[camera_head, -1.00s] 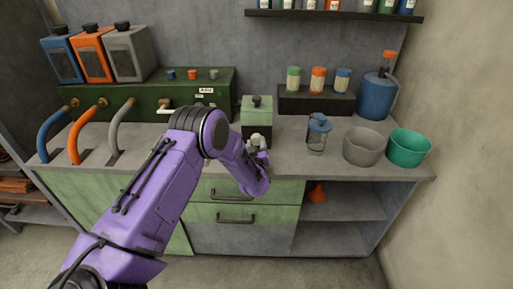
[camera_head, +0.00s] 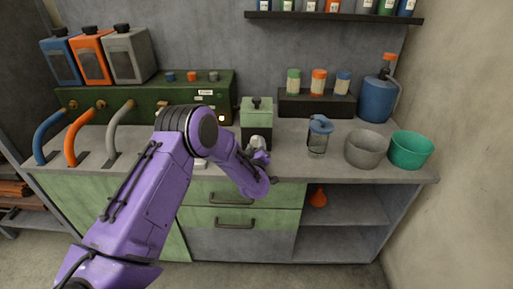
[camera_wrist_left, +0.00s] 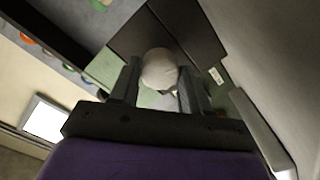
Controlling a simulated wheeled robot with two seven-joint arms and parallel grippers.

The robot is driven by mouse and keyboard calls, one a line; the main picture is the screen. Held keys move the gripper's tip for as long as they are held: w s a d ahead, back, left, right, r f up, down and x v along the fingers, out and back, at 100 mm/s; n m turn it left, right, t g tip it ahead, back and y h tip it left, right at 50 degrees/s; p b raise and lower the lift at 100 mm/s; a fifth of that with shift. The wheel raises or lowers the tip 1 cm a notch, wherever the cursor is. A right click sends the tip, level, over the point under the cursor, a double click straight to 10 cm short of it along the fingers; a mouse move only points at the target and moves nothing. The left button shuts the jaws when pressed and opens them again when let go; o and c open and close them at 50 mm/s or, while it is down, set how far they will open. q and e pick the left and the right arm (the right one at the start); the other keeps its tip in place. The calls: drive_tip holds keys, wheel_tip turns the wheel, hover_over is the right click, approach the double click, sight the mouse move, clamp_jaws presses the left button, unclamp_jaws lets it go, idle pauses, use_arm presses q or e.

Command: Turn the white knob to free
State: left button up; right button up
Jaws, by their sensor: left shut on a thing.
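The white knob (camera_wrist_left: 159,70) is round and sits between the two dark fingers of my left gripper (camera_wrist_left: 158,88) in the left wrist view. The fingers are shut on its sides. The knob is in front of a dark panel. In the head view my left gripper (camera_head: 258,153) is at the front of a small green and black box (camera_head: 256,118) on the counter. My arm and gripper hide most of the knob there, and its marking cannot be read.
A long green unit (camera_head: 90,104) stands behind my arm, with coloured hoses at left. A glass jar with blue lid (camera_head: 318,140), a grey bowl (camera_head: 363,150) and a green bowl (camera_head: 411,150) stand to the right. Drawer handles (camera_head: 232,200) project below the counter.

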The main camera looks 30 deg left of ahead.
use_arm(q)
drive_tip(key=o, duration=1.1)
drive_tip(key=shift+c, duration=0.2)
drive_tip(key=b+v, duration=0.1)
drive_tip(key=v, duration=0.9)
drive_tip(key=shift+s+d+b, duration=0.15)
drive_tip(key=shift+d+b, duration=0.1)
drive_tip(key=shift+b, duration=0.15)
drive_tip(key=shift+f, duration=0.1)
